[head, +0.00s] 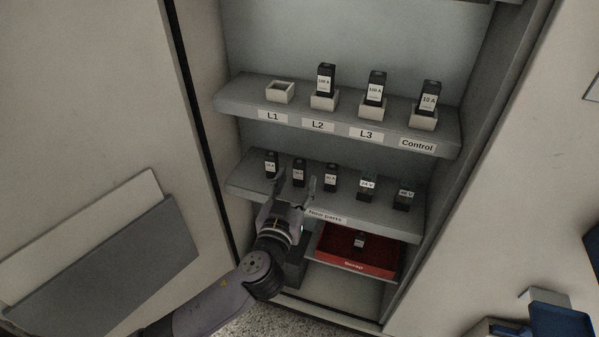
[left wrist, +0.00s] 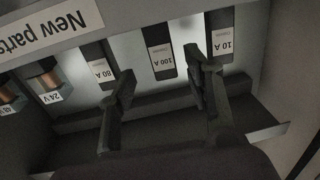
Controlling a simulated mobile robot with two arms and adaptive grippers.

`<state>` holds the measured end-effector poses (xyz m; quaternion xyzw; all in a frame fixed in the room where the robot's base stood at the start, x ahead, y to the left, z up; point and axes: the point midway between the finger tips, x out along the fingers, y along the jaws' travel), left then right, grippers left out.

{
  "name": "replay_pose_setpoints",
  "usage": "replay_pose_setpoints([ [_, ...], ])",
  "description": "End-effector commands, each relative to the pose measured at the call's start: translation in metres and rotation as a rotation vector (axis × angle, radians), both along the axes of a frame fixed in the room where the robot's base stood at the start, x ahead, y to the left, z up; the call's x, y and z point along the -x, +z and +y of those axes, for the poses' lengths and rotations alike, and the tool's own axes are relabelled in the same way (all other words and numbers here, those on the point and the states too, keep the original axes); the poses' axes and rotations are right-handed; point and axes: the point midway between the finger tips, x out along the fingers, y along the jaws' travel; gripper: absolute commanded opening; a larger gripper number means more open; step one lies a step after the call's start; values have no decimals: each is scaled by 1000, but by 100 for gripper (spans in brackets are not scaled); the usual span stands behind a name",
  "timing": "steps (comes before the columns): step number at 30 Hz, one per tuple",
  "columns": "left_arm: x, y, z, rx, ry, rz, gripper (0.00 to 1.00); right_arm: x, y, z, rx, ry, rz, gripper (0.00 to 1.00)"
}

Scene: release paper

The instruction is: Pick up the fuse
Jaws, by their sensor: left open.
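On the lower shelf stand several new parts. The black 100 A fuse (head: 299,172) is second from the left, between the 10 A fuse (head: 271,164) and the 80 A fuse (head: 331,178). My left gripper (head: 295,179) is open and empty in front of this shelf. In the left wrist view, which is upside down, the 100 A fuse (left wrist: 160,50) lies beyond and between the open fingers (left wrist: 161,80). The 80 A fuse (left wrist: 97,63) is to the left and the 10 A fuse (left wrist: 221,38) is partly behind the right finger. My right gripper is out of view.
The upper shelf (head: 340,124) has an empty L1 holder (head: 280,92); the L2, L3 and Control holders carry fuses. Coil parts marked 24 V (head: 367,187) and 48 V (head: 404,199) stand further right. A red tray (head: 350,262) below holds one fuse. Cabinet walls flank the shelves.

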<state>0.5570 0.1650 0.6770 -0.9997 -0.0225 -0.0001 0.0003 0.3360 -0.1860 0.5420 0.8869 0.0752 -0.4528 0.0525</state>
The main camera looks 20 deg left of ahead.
Motion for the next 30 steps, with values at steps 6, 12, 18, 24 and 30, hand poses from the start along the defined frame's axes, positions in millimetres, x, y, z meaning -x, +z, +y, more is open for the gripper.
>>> replay_pose_setpoints([
  [6,-26,-7,5,-3,1,-2,47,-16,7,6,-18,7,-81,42],
  [12,-48,-8,6,-1,0,1,47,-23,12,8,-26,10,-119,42],
  [18,-51,-8,6,0,0,2,47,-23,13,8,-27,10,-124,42],
  [24,-51,-8,6,0,0,2,39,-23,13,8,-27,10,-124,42],
  [30,-51,-8,6,0,0,2,26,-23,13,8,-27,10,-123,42],
])
